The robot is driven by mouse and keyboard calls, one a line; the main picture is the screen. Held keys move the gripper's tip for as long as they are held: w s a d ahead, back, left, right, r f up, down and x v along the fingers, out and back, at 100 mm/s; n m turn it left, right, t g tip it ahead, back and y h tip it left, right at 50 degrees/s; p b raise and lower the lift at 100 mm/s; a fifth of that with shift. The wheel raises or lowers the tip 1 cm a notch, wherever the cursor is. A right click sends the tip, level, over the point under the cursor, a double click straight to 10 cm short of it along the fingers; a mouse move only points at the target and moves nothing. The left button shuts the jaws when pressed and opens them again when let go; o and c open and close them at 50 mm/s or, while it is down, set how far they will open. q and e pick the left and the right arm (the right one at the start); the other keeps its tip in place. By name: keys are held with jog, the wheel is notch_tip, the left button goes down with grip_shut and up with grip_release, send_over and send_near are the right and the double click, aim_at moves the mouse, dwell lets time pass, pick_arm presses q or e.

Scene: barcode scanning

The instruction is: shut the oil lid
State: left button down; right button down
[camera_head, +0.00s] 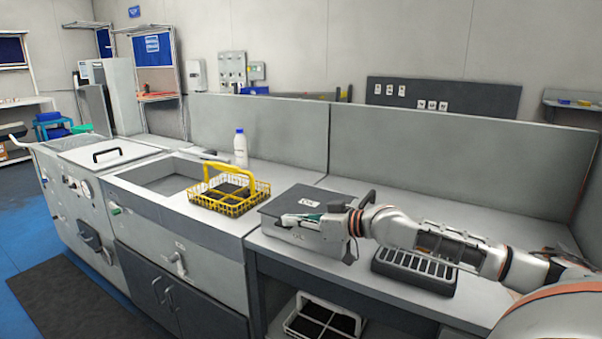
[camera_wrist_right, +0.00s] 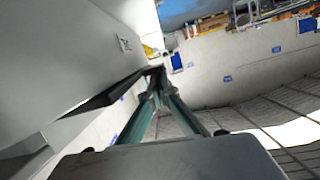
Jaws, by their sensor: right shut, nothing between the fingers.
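A grey box (camera_head: 285,233) with a dark grey lid (camera_head: 283,201) stands on the worktop, right of the yellow basket; I take this lid as the oil lid. The lid lies over the box top, nearly flat; I cannot tell whether it is fully down. My right gripper (camera_head: 289,219) is at the lid's front edge, its arm coming in from the right. In the right wrist view its teal fingers (camera_wrist_right: 155,74) meet at the tips, beside a dark plate edge (camera_wrist_right: 108,96); contact is unclear. My left gripper is not in view.
A yellow wire basket (camera_head: 222,208) stands left of the box, by a sink (camera_head: 150,178). A white bottle with a blue cap (camera_head: 240,150) is behind it. A black slotted rack (camera_head: 412,272) sits under my right arm. Grey partitions (camera_head: 440,165) bound the worktop behind.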

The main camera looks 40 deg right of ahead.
jog(key=shift+s+f, duration=0.1)
jog(key=shift+f, duration=0.4)
jog(key=shift+r, duration=0.1)
notch_tip(320, 180, up, 5)
jog(key=p, duration=0.5)
jog(key=p+v, duration=0.6)
jog(key=v, duration=0.3)
jog(key=shift+s+p, duration=0.3)
jog(key=shift+s, duration=0.1)
jog(key=shift+d, duration=0.1)
